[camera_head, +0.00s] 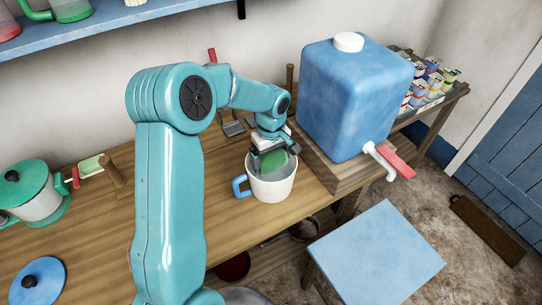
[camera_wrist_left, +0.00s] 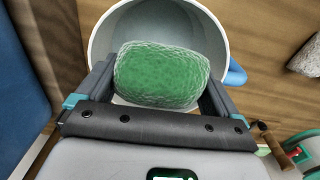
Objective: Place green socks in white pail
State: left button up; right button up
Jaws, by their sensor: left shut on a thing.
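The white pail (camera_head: 272,187) with a blue handle stands on the wooden table in the head view. It also shows in the left wrist view (camera_wrist_left: 213,35). My left gripper (camera_head: 270,158) is over the pail's mouth, pointing down. It is shut on the green socks (camera_wrist_left: 162,75), a rolled bundle with a pale mesh-like edge. In the head view the socks (camera_head: 273,161) show between the fingers at about the height of the rim. Whether they touch the pail's inside cannot be told. My right gripper is not in view.
A large blue water container (camera_head: 352,95) with a red-handled tap stands on a wooden block right of the pail. A white and green pot (camera_head: 38,197) and a blue lid (camera_head: 38,280) are at the left. A blue stool (camera_head: 376,255) stands in front.

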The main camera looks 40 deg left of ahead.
pick_arm(q)
jog(key=o, duration=0.7)
jog(key=shift+w+a+f, duration=0.1)
jog(key=shift+w, duration=0.05)
notch_tip(320, 180, up, 7)
jog(key=p, duration=0.4)
